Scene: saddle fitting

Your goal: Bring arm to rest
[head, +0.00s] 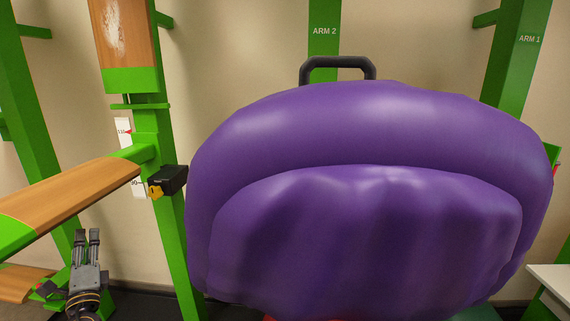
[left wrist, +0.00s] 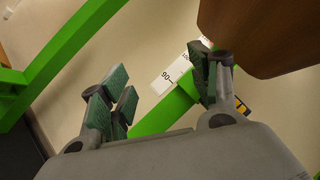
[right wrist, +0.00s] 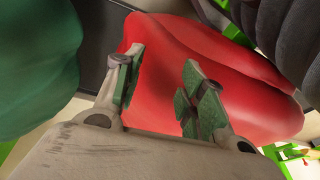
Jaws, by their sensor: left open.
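My left gripper (head: 87,238) is low at the left of the head view, pointing up, with a narrow gap between its fingers. In the left wrist view its fingers (left wrist: 163,88) stand wide apart and nothing is between them. Behind them are a green post and a white scale strip (left wrist: 170,76). My right gripper is hidden in the head view. In the right wrist view its fingers (right wrist: 163,82) are apart, in front of a large red padded thing (right wrist: 220,65). I cannot tell whether they touch it.
A large purple padded thing (head: 370,240) with a black handle (head: 338,62) fills the middle and right of the head view. A wood-topped green arm (head: 70,190) and a black-and-yellow clamp (head: 168,181) on a green post are near my left gripper.

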